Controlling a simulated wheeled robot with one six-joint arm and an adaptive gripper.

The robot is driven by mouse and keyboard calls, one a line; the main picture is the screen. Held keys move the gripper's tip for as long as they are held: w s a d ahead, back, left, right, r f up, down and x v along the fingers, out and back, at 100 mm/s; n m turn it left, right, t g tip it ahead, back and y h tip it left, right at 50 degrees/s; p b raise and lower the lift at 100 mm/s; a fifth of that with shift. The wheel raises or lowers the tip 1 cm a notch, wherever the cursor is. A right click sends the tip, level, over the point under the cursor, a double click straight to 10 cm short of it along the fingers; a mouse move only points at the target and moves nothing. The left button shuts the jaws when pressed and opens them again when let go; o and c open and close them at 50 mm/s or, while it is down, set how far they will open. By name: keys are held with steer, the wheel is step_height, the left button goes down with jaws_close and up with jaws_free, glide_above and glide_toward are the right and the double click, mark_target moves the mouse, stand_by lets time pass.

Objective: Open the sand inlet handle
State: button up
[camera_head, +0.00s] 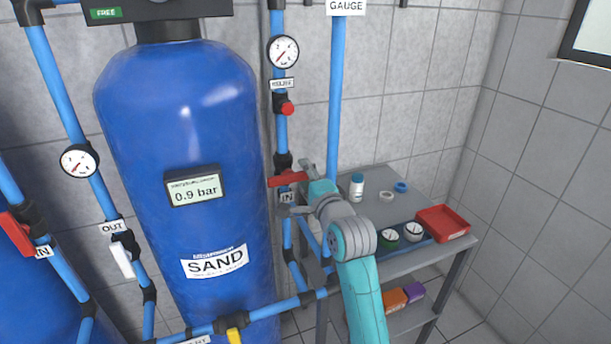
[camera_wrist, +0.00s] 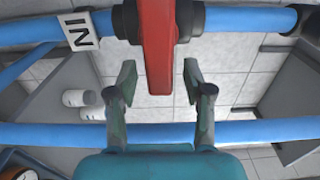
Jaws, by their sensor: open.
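The sand inlet handle is a red lever (camera_head: 288,179) on the blue vertical pipe right of the blue SAND tank (camera_head: 185,140). It sits just above the IN label (camera_head: 287,197) and lies crosswise to its pipe. In the wrist view the red lever (camera_wrist: 157,45) points down toward my gripper (camera_wrist: 159,80), its end between the two spread fingers. Gaps show on both sides of the lever, and neither finger appears to touch it. In the head view my gripper (camera_head: 303,190) is at the lever's right end.
A grey table (camera_head: 440,245) with a red tray (camera_head: 443,222), jars and lids stands right of my arm. A blue pipe (camera_wrist: 240,132) crosses the wrist view below the lever, near my fingers. Another red handle (camera_head: 17,233) is at far left. A white handle (camera_head: 121,261) hangs at the OUT pipe.

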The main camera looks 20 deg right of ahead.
steer(key=shift+w, duration=0.2)
jaws_close()
